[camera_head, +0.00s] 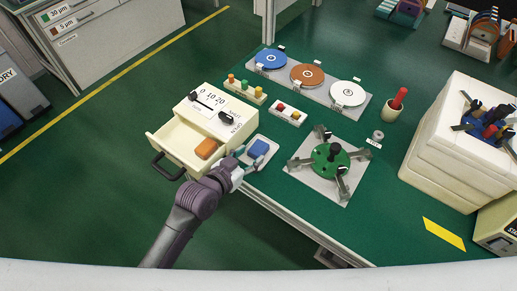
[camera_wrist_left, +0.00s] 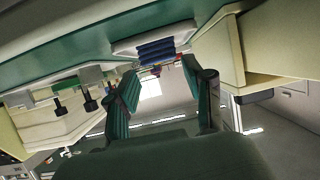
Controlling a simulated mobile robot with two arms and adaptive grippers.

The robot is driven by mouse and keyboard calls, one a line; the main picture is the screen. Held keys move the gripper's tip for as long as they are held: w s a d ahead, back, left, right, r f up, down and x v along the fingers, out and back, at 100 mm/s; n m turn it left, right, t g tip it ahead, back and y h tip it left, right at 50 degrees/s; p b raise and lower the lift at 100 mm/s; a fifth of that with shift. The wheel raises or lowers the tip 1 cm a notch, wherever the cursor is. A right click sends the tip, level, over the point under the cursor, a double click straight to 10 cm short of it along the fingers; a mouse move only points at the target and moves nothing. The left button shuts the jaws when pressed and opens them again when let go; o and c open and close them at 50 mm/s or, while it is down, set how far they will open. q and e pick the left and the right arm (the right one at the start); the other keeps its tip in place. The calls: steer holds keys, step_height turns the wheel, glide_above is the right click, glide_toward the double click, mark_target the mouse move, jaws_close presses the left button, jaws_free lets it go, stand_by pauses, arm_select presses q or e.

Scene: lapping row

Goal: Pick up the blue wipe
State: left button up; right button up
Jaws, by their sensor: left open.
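The blue wipe (camera_head: 259,147) lies on a small pale tray (camera_head: 266,159) near the front edge of the green bench, just right of the open drawer. My left gripper (camera_head: 240,163) is beside the tray, at its left in the head view. In the left wrist view the blue wipe (camera_wrist_left: 156,50) shows as a ridged blue block ahead of the fingers. My left gripper (camera_wrist_left: 162,74) is open there, with nothing between its fingers. My right gripper is not in view.
A green round fixture with metal arms (camera_head: 331,161) stands to the right. A white box stack (camera_head: 452,140) stands at right.

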mark_target(258, 148)
arm_select(q)
steer(key=x, duration=0.6)
steer(key=shift+r, duration=0.1)
steer(key=shift+a, duration=0.1)
steer(key=c, duration=0.5)
steer(key=shift+c, duration=0.2)
